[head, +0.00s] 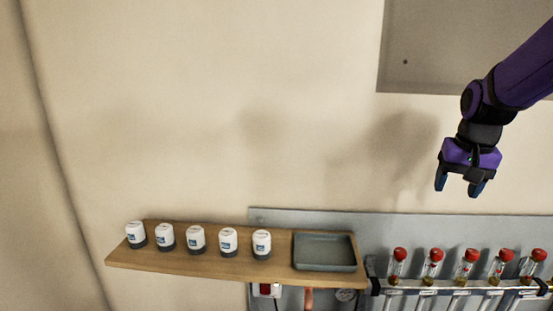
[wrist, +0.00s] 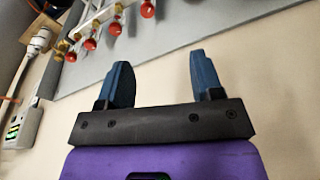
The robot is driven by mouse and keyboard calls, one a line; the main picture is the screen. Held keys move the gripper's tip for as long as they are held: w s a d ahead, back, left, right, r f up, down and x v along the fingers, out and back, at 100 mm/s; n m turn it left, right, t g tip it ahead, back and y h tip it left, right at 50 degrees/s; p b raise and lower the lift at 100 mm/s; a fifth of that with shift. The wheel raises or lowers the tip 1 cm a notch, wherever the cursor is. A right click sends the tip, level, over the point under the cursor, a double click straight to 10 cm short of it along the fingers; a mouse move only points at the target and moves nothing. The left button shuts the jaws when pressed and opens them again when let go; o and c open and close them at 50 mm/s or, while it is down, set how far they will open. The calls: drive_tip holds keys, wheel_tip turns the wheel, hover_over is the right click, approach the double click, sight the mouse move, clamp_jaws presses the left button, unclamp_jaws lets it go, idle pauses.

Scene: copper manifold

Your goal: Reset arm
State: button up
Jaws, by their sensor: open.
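My gripper (head: 459,186) hangs at the upper right of the head view, fingers pointing down. It is purple and black with dark blue fingers. It is open and empty, above the red-capped vials and apart from them. In the wrist view my gripper (wrist: 164,82) shows its two blue fingers spread, with only wall and panel behind them.
A wooden shelf (head: 190,266) holds several white, dark-based containers (head: 196,239) and a grey tray (head: 325,252), which looks empty. Right of it, several red-capped vials (head: 465,265) stand in a rack on a grey panel (head: 420,228). The wall above the shelf is clear.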

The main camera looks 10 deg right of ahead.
drive_tip(key=s+a+r+n+t, duration=0.1)
drive_tip(key=s+a+r+n, duration=0.1)
drive_tip(key=s+a, duration=0.5)
drive_tip(key=s+a+r+n+t, duration=0.2)
drive_tip(key=s+a+r+n, duration=0.1)
drive_tip(key=s+a, duration=0.4)
drive_tip(key=shift+s+a+n+y, duration=0.3)
drive_tip(key=shift+s+a+n, duration=0.1)
drive_tip(key=shift+s+n, duration=0.15)
idle(3.5)
